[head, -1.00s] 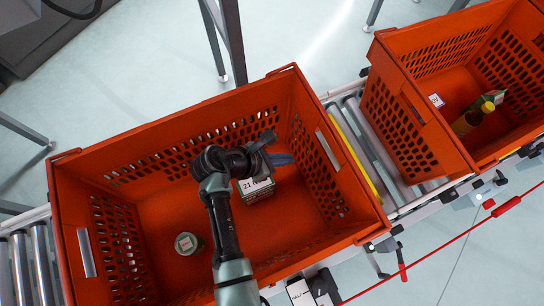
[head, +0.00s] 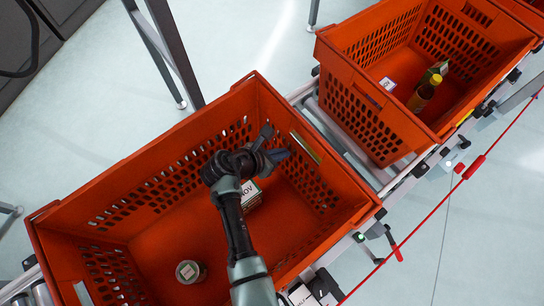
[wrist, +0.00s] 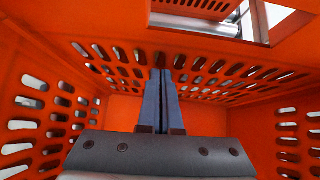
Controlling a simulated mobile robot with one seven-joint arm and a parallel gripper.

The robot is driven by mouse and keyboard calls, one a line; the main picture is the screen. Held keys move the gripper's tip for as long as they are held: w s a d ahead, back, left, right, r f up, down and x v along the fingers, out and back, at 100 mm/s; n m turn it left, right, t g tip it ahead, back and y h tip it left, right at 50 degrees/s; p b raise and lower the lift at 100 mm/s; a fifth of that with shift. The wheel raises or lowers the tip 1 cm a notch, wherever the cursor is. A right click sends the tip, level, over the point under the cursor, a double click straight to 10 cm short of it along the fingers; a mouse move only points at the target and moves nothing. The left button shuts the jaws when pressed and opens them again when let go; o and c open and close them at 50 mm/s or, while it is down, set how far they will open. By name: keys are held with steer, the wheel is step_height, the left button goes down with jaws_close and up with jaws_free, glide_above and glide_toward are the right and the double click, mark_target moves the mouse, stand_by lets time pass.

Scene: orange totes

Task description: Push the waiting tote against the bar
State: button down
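The near orange tote (head: 338,190) stands on the roller line, and its slotted walls also fill the wrist view (wrist: 25,60). My gripper (head: 280,155) is inside it, close to its right end wall and below the handle slot. In the wrist view, the two fingers of my gripper (wrist: 160,85) are together with nothing visible between them. Their tips appear in front of the slotted wall; I cannot tell if they touch it.
A labelled box (head: 250,196) and a can (head: 188,272) are in the near tote. Another orange tote (head: 365,115) holds a bottle (head: 423,96) and small boxes. Bare rollers (head: 340,130) lie between the totes. A red cord (head: 430,228) runs along the line's front.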

steer(key=w+d, duration=0.7)
steer(key=d, duration=0.2)
steer(key=shift+w+d, duration=0.3)
steer(key=shift+w, duration=0.1)
steer(key=shift+r, duration=0.1)
